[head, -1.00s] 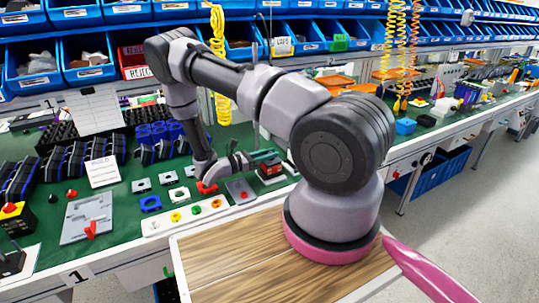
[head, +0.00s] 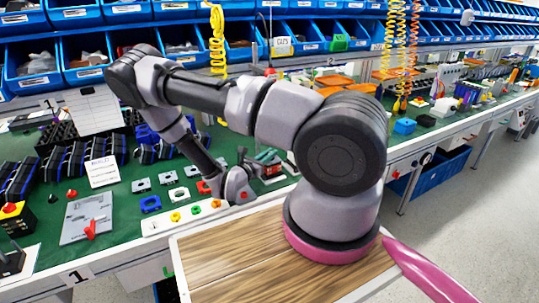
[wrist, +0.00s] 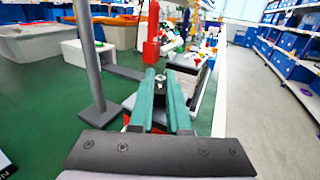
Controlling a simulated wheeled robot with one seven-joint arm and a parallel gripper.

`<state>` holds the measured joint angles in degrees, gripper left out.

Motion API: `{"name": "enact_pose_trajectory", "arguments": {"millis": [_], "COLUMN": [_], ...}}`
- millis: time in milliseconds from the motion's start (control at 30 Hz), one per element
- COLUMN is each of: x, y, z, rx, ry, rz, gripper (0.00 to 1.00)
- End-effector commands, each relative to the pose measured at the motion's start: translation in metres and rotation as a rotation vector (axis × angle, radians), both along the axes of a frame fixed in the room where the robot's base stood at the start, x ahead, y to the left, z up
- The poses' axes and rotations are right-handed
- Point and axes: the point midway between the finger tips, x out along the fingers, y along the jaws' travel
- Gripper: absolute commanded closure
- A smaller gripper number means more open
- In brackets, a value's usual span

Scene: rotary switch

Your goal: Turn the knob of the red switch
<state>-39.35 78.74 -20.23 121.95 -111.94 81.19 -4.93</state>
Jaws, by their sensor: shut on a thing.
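The red switch (head: 270,171) is a small box, red with black parts, on the green bench just left of my arm's base in the head view. My gripper (head: 267,156) has teal fingers that lie over the top of this box. In the wrist view the fingers of my gripper (wrist: 163,82) are close together, with a small grey and dark piece, seemingly the knob, between their tips. I take them as shut on the knob. The knob is mostly hidden by the fingers, so its angle cannot be told.
A white panel with coloured buttons (head: 185,218) lies left of my wrist. A grey plate with a red lever (head: 87,220) is farther left. In the wrist view, a grey post (wrist: 88,60) stands left of the fingers and a red post (wrist: 152,35) beyond them.

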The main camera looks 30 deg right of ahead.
Motion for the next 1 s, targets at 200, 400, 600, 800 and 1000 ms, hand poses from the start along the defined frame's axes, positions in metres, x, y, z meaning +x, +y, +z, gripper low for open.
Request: {"name": "enact_pose_trajectory", "arguments": {"millis": [200,400,600,800,1000], "x": [-0.0024,-0.0029,-0.0033,-0.0032,-0.003], "y": [-0.0006,-0.0018,-0.0028,-0.0033,-0.0036], "z": [-0.0005,-0.001,-0.001,-0.0012,-0.0012], "rx": [-0.007,-0.007,-0.006,-0.004,-0.002], "ry": [0.009,0.01,0.009,0.008,0.005], "rz": [0.209,0.398,0.575,0.72,0.818], "gripper": [1.0,1.0,1.0,1.0,1.0]}}
